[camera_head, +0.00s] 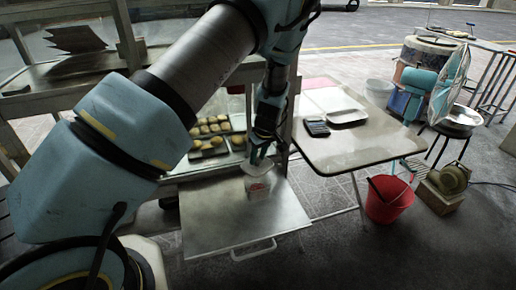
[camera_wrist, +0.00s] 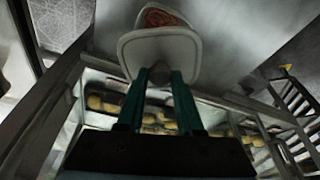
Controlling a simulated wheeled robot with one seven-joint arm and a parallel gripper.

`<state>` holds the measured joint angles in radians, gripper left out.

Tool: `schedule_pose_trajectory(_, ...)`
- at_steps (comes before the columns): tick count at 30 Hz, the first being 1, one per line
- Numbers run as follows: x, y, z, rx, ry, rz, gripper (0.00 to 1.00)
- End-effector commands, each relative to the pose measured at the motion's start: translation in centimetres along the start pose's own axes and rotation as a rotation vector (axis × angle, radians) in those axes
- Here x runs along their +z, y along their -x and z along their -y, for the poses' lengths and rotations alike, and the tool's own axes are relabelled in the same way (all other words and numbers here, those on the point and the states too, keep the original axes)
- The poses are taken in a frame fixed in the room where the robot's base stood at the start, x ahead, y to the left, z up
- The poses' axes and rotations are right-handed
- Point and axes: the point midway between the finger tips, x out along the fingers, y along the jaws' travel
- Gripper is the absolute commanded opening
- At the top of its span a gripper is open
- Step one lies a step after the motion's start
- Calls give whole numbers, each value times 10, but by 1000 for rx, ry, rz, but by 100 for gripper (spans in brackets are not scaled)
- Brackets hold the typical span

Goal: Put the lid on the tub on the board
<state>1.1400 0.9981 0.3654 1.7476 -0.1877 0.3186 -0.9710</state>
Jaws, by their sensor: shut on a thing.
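A white tub (camera_head: 258,188) with a red label stands upright on the metal board (camera_head: 207,225), towards its back right. Its red marking also shows at the top of the wrist view (camera_wrist: 162,17). The white lid (camera_head: 256,168) is over the tub's top. In the wrist view the lid (camera_wrist: 160,52) is a pale rounded square at my fingertips, covering part of the tub. My gripper (camera_head: 258,158) points down and is shut on the lid; its teal fingers (camera_wrist: 160,74) show in the wrist view. I cannot tell whether the lid is seated on the rim.
Behind the board is a glass-fronted case with trays of buns (camera_head: 210,125). A folding table (camera_head: 345,150) with a white tray (camera_head: 341,107) and a dark calculator-like device (camera_head: 317,127) stands right. A red bucket (camera_head: 388,200) is on the floor. The board's front is clear.

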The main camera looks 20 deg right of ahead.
Motion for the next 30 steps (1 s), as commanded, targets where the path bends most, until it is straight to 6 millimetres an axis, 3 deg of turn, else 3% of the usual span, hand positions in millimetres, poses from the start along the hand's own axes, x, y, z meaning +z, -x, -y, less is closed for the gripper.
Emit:
schedule_pose_trajectory(11,6,-19,0,1,0,0,0)
schedule_pose_trajectory(24,16,-58,0,1,1,0,0)
schedule_pose_trajectory(30,18,-65,0,1,1,0,0)
